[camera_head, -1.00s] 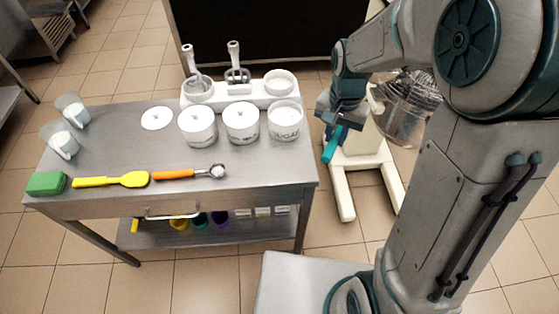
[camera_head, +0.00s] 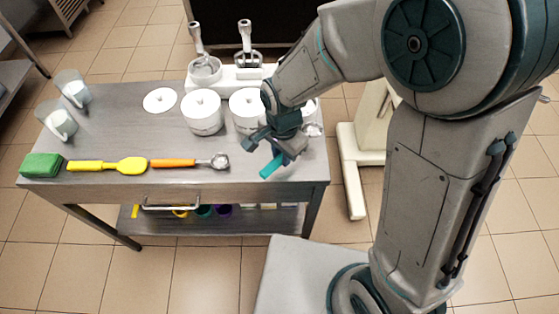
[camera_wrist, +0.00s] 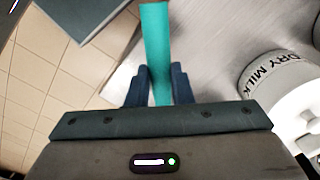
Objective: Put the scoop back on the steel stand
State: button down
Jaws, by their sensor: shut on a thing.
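My gripper (camera_head: 281,153) is shut on the teal handle of the scoop (camera_head: 270,167), above the right front part of the steel stand (camera_head: 120,125). The handle's end points toward the front left, and a metal end shows to the right of my gripper, partly hidden. In the wrist view the teal handle (camera_wrist: 157,45) runs between the two fingers (camera_wrist: 158,88). I cannot tell whether the scoop touches the stand top. An orange-handled scoop (camera_head: 175,163) lies near the stand's front edge, left of my gripper.
A yellow spatula (camera_head: 130,165) and green sponge (camera_head: 42,164) lie along the front edge. White lidded canisters (camera_head: 202,115) stand behind, one labelled dry milk (camera_wrist: 275,75) close to my gripper. Clear cups (camera_head: 60,125) stand at left. The middle left top is bare.

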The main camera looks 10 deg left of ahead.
aim_at(279, 171)
jog(key=shift+a+f, duration=0.15)
jog(key=shift+a, duration=0.15)
jog(key=shift+f, duration=2.05)
jog(key=shift+f, duration=0.2)
jog(key=c, duration=1.3)
grip_release()
jog(key=shift+r, duration=0.1)
notch_tip(279, 171, up, 12)
jog(key=shift+s+d+r, duration=0.1)
jog(key=shift+d+r, duration=0.05)
